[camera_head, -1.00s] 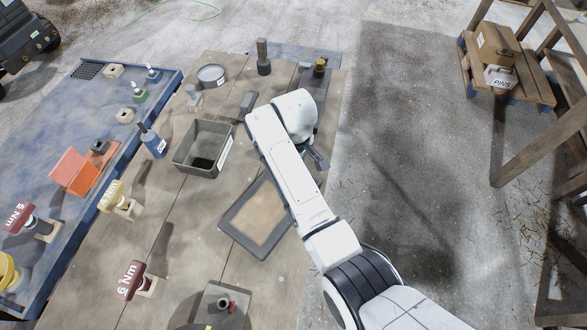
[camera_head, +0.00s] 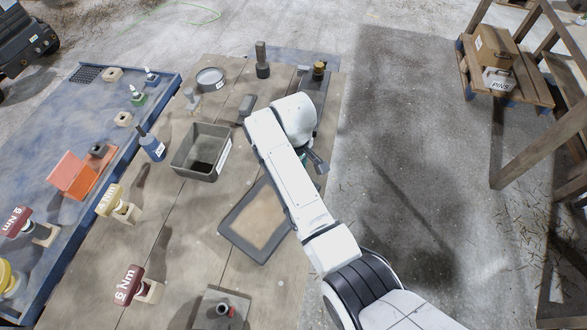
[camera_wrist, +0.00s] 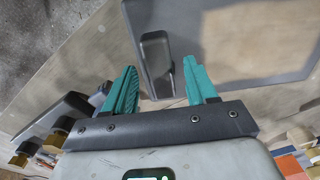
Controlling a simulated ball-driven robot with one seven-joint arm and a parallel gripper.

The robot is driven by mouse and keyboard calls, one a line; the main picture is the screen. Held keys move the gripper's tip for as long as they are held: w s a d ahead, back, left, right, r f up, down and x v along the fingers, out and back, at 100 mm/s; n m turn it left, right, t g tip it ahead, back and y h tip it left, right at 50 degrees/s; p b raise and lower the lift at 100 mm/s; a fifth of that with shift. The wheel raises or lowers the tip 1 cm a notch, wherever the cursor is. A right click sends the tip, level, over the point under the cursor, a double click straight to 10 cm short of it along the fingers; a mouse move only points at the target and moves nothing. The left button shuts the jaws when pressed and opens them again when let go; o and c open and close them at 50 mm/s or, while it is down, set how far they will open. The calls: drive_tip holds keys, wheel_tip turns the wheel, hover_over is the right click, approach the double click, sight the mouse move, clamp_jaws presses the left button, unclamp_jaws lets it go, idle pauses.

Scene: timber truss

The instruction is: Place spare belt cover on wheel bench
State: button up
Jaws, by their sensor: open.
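In the head view my arm hides this cover and most of my gripper (camera_head: 308,155). A similar dark grey piece (camera_head: 246,104) lies further along the bench, partly behind my arm. I cannot tell which bench is the wheel bench.
The framed panel (camera_head: 232,227) lies beside my arm, with an open grey bin (camera_head: 186,165) behind it. A dark plate (camera_wrist: 62,112) with brass parts stands left of my gripper in the wrist view. A blue bench (camera_head: 60,125) holds tools.

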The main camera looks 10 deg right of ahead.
wheel_tip(320, 180, up, 12)
drive_tip(key=p, duration=0.1)
idle(0.5)
drive_tip(key=s+d+f+m, duration=0.5)
drive_tip(key=s+d+f, duration=0.6)
drive_tip(key=s+d, duration=0.45)
drive_tip(key=s+d+m, duration=0.2)
drive_tip(key=s+d, duration=0.1)
drive_tip(key=s, duration=0.6)
drive_tip(key=s+d+m+t, duration=0.1)
drive_tip(key=s+d+m, duration=0.2)
drive_tip(key=s, duration=0.6)
drive_tip(key=shift+s+d+r, duration=0.2)
drive_tip(key=shift+d, duration=0.3)
